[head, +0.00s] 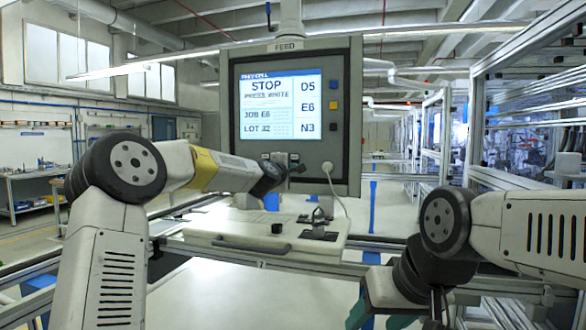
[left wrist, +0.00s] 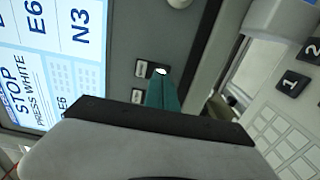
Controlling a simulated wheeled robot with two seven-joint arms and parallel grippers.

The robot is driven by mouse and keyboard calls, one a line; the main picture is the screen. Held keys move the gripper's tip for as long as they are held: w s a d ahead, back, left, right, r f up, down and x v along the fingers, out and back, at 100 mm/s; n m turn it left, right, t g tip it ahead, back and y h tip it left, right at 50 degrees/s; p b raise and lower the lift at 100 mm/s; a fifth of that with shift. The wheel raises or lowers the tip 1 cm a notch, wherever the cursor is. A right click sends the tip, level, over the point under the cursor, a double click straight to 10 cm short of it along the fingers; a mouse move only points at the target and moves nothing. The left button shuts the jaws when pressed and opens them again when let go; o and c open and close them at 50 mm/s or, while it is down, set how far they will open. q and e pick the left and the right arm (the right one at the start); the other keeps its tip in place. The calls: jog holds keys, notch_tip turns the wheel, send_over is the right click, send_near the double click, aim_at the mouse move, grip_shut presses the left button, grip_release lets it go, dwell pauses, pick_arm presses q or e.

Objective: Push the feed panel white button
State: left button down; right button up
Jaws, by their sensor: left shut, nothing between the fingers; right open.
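The feed panel (head: 345,120) stands ahead, with a lit screen (head: 278,104) reading "STOP, PRESS WHITE". In the left wrist view, a small white button (left wrist: 160,71) shows beside a dark label on the panel's lower face. My left gripper (left wrist: 164,84) is shut and empty, its teal fingertips right at the white button's edge. I cannot tell whether they touch it. In the head view my left wrist is below the screen and hides the button. My right gripper (head: 384,312) is open and empty, low at the bottom right, away from the panel.
Blue (head: 333,85), yellow (head: 333,106) and black (head: 333,127) buttons line the screen's right side. A pale knob (head: 327,167) with a cable is below them. A white console (head: 262,236) with a handle lies under the panel. Metal framing stands at right.

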pick_arm(q)
jog(key=shift+w+d, duration=0.25)
jog(key=shift+w, duration=0.45)
dwell(0.3)
jog(key=v, duration=0.5)
dwell(0.6)
jog(key=shift+s, duration=0.1)
